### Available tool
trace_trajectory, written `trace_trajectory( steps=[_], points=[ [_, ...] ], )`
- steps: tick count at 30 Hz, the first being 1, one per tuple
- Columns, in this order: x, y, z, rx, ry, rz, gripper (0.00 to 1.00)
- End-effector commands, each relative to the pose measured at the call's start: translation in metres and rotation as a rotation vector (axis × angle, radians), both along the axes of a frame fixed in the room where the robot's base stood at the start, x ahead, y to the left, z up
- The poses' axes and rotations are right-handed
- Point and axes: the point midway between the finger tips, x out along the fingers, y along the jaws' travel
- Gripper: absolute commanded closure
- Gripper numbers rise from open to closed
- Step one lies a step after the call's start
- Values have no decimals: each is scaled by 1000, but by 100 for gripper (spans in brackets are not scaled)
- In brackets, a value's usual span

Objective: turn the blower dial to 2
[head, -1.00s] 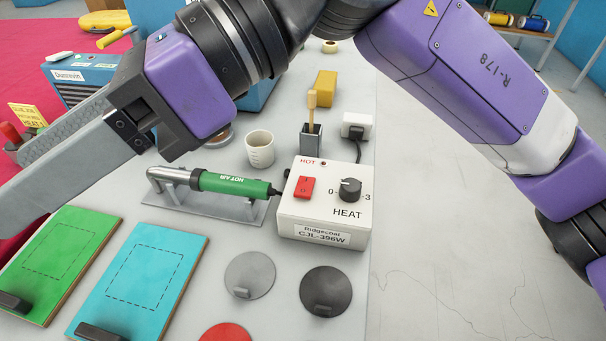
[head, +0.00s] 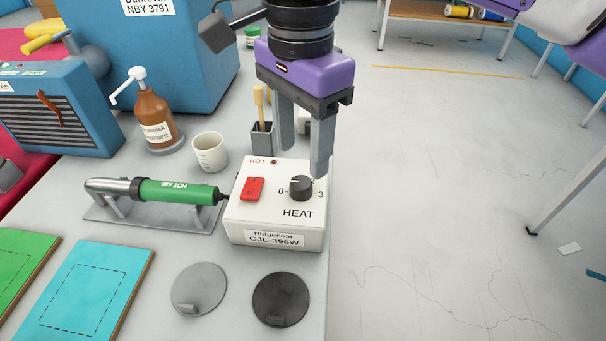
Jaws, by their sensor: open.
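The white blower control box (head: 272,232), labelled Ridgecoat CJL-396W, sits near the right edge of the grey table. Its black HEAT dial (head: 301,188) lies between the printed 0 and 3; the marks between them are not readable here, and I cannot tell its exact setting. A red switch (head: 252,189) and a small HOT light are left of the dial. The green hot-air blower (head: 178,191) rests in its stand left of the box. My gripper (head: 304,165) points down with its fingers apart and empty, just above and behind the dial; contact cannot be told.
A white cup (head: 210,152), a brown pump bottle (head: 156,120) and a dark brush holder (head: 262,138) stand behind. Grey and black discs (head: 281,299) and a cyan board (head: 93,290) lie in front. Open floor is to the right.

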Motion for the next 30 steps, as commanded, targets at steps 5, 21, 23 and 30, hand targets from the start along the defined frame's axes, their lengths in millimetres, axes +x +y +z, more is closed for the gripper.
trace_trajectory(
  steps=[5, 21, 23, 30],
  points=[
    [-1, 0, -31, 2, 3, 1, 47],
    [-1, 1, -61, 3, 1, -1, 47],
    [-1, 1, -61, 3, 1, -1, 47],
    [-1, 1, -61, 3, 1, -1, 94]
  ],
)
